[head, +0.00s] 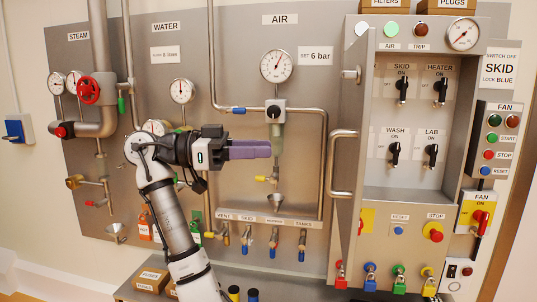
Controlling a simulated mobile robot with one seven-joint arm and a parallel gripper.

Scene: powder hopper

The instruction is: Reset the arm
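My arm rises from the bottom of the head view, left of centre, and bends to the right at its top. My gripper (268,149) points right with its purple fingers level, in front of the panel, just left of and below the AIR line's regulator (276,112). The fingers overlap each other from this side, so whether they are open or shut is unclear. No object shows beyond the fingertips. The arm hides part of the panel's WATER section.
The grey panel (240,60) carries gauges, pipes and a red STEAM valve wheel (88,90). An open switch cabinet (350,150) stands to the right, with coloured padlocks below it. A row of small valves (273,240) hangs under the AIR section. Boxes (150,279) sit at lower left.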

